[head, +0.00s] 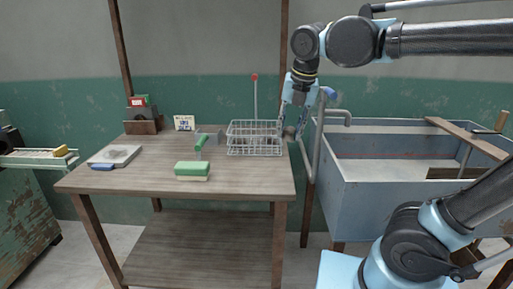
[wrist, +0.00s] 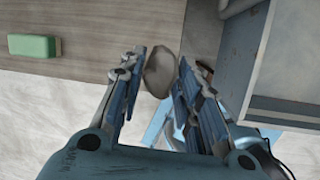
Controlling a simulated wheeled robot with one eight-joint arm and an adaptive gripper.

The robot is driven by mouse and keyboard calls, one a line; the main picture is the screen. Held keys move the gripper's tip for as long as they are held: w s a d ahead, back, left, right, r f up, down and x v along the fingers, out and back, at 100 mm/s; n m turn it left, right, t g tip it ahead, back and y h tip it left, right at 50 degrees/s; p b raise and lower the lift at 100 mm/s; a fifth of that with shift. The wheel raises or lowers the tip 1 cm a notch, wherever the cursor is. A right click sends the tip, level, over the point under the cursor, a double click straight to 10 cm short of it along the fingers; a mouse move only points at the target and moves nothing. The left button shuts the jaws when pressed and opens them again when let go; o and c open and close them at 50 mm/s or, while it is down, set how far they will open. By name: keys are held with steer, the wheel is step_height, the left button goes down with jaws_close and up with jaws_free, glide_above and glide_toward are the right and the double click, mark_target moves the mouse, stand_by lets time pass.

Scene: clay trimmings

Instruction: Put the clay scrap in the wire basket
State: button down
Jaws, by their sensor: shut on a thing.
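The clay scrap (wrist: 161,70) is a rounded grey-beige lump between the fingers of my gripper (wrist: 158,85) in the wrist view. My gripper is shut on it. In the head view my gripper (head: 292,130) points down at the right end of the table, just right of the wire basket. The wire basket (head: 254,151) is a pale open-topped wire box at the table's right end. Something dark shows through its wires, too small to name. The basket does not show in the wrist view.
On the wooden table (head: 150,172) are a green-and-cream block (head: 193,169), a grey slab (head: 115,155), a small sign (head: 184,122) and a thin red-tipped rod (head: 255,95) behind the basket. A large blue-grey sink (head: 365,195) stands right of the table.

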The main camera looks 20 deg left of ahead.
steer(key=s+a+f, duration=0.2)
steer(key=s+a, duration=0.3)
steer(key=a, duration=0.4)
steer(key=w+a+f+t+y, duration=0.1)
steer(key=w+a+t, duration=0.15)
steer(key=w, duration=0.75)
steer(key=w+a+f+t+y, duration=0.1)
steer(key=w+a, duration=0.3)
steer(key=w, duration=0.5)
steer(key=shift+g, duration=0.25)
steer(key=shift+w+a+f, duration=0.1)
steer(key=shift+w+f, duration=0.3)
steer(key=shift+f, duration=0.55)
steer(key=shift+w+a+f, duration=0.1)
steer(key=shift+w+f, duration=0.3)
steer(key=shift+f, duration=0.6)
steer(key=shift+w+f, duration=0.4)
steer(key=shift+f, duration=0.55)
steer(key=shift+w+a+r+g+h, duration=0.15)
steer(key=shift+w+g+h, duration=0.15)
steer(key=shift+w+g, duration=0.4)
steer(key=shift+w+a+r+g+h, duration=0.15)
steer(key=shift+w+g+h, duration=0.2)
steer(key=shift+g, duration=0.65)
steer(key=shift+s+f, duration=0.15)
steer(key=shift+f, duration=0.75)
steer(key=shift+f, duration=0.6)
